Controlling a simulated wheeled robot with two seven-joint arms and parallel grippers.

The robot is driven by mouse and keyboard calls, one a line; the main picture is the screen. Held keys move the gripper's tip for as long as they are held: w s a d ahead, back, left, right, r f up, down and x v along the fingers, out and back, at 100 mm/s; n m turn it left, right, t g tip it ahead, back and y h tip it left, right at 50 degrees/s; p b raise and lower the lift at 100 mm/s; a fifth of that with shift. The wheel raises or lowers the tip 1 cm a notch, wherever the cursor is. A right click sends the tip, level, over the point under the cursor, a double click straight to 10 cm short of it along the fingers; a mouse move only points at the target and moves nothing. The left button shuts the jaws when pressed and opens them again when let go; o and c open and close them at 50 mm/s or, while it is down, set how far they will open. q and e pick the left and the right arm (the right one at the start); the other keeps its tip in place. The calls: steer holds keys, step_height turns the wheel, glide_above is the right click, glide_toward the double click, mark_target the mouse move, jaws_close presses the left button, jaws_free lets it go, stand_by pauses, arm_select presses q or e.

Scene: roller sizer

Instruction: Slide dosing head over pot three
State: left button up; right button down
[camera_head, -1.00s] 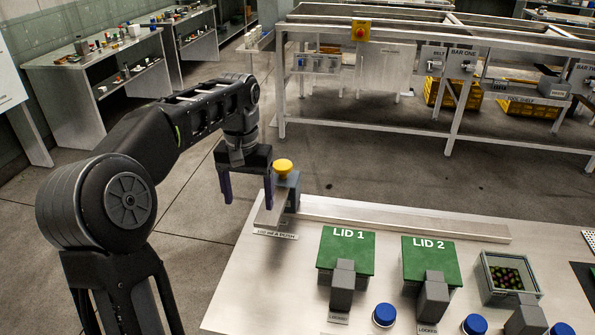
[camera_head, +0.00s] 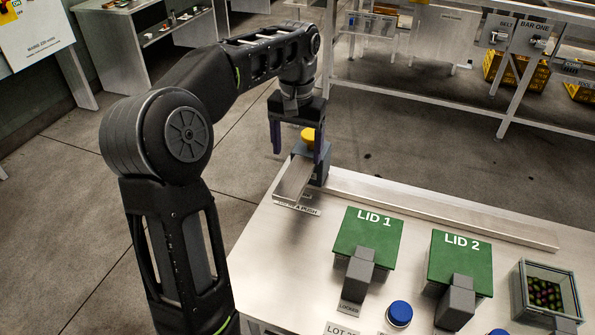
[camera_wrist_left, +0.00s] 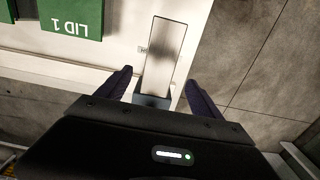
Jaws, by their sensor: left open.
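The dosing head appears to be the grey block (camera_head: 321,172) with a yellow knob (camera_head: 308,135), standing at the left end of a long metal rail (camera_head: 440,210). A flat metal chute (camera_head: 293,180) sticks out from its front. My left gripper (camera_head: 298,152) is open above it, one finger left of the knob and one overlapping it on the right. In the left wrist view, the chute (camera_wrist_left: 165,55) shows between the spread fingers; I cannot tell whether they touch. Pot three appears to be the open grey box (camera_head: 518,300) at far right, holding dark coloured pieces. My right gripper is out of view.
Two green-lidded pots, LID 1 (camera_head: 368,236) and LID 2 (camera_head: 460,260), stand in front of the rail, each with a grey latch block. A blue button (camera_head: 400,313) sits near LID 1. The rail's length looks clear.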

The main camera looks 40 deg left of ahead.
mark_target(297, 173)
arm_select(q)
step_height(297, 173, down, 6)
steer(key=shift+f+b, duration=0.15)
steer(key=shift+b, duration=0.4)
jaws_close()
stand_by(0.6)
